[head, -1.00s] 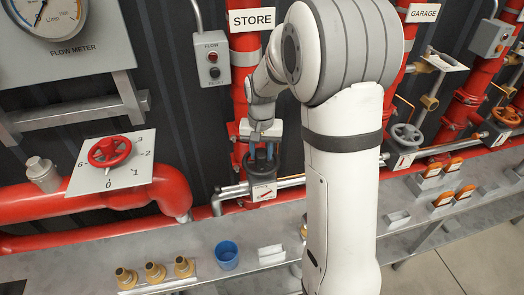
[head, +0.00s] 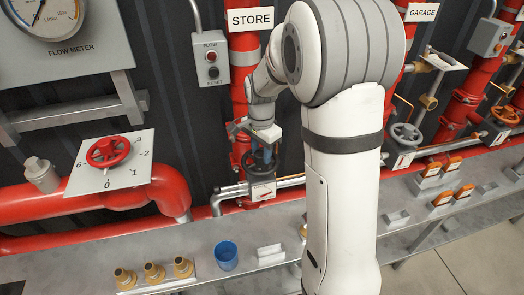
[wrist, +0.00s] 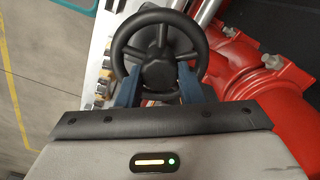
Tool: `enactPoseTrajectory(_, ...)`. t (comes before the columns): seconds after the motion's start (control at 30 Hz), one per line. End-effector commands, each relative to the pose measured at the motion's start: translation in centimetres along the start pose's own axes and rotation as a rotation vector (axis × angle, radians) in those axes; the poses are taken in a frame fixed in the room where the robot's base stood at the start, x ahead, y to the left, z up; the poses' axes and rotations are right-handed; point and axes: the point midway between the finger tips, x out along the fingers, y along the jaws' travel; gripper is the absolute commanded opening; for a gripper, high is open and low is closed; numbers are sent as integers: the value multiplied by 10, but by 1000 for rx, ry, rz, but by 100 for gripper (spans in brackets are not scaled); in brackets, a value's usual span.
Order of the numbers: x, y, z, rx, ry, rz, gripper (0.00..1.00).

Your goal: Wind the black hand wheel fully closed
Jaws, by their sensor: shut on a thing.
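The black hand wheel (wrist: 160,29) shows large in the wrist view, with its spokes and round hub. In the head view the wheel (head: 256,170) stands on the red pipe under the STORE sign, partly covered by my gripper. My gripper (wrist: 160,84) has its two blue fingers at the near part of the rim, one on each side of the hub, and is shut on the wheel. In the head view my gripper (head: 264,152) comes down on the wheel from above. The exact contact of the fingertips is hidden.
A red hand wheel (head: 108,151) on a numbered plate is at the left. A grey hand wheel (head: 405,135) is to the right, behind my arm. A shelf below holds brass fittings (head: 154,271) and a blue cup (head: 226,255). Red pipe (wrist: 265,95) lies close on the right in the wrist view.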

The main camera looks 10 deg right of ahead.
Motion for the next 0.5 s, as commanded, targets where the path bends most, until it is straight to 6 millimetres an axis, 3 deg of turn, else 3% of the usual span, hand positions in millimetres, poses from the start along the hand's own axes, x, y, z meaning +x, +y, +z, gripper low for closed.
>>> enactPoseTrajectory(0.3,0,2,0,420,0,-1,0)
enactPoseTrajectory(0.5,0,2,1,596,0,-1,0)
